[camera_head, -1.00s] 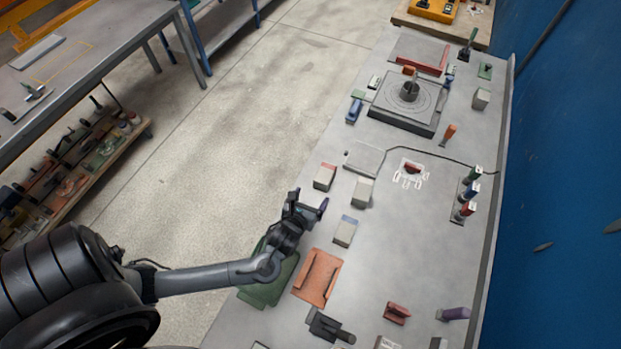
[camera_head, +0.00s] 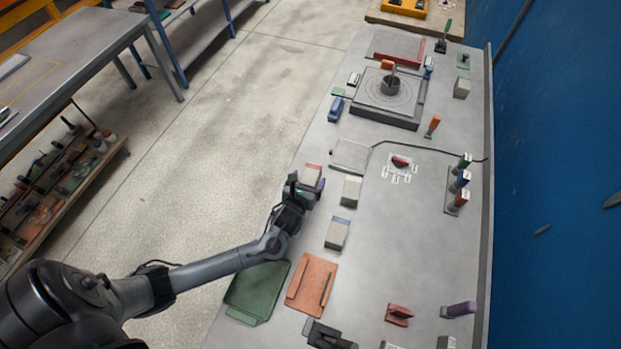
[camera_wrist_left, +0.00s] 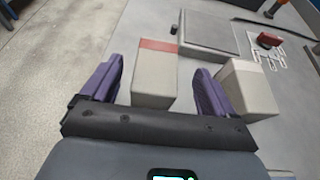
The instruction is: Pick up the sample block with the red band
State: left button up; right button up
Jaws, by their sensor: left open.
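The sample block with the red band (camera_head: 311,175) stands at the bench's left edge in the head view, partly hidden behind my left gripper (camera_head: 305,190). In the left wrist view the block (camera_wrist_left: 154,80) is grey-beige with a red band along its far top edge. My left gripper (camera_wrist_left: 155,88) is open. Its purple fingers are on either side of the block's near part, with gaps visible; the exact height is hard to tell.
A blue-banded block (camera_head: 337,234) is nearer. A grey flat plate (camera_head: 351,157) lies just beyond. A green tray (camera_head: 257,291) and an orange tray (camera_head: 313,283) lie nearer.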

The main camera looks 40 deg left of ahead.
aim_at(311, 174)
pick_arm(q)
jog(key=shift+x, duration=2.15)
jog(key=shift+s+a, duration=0.1)
jog(key=shift+s, duration=0.05)
jog(key=shift+c, duration=0.4)
jog(key=c, duration=1.2)
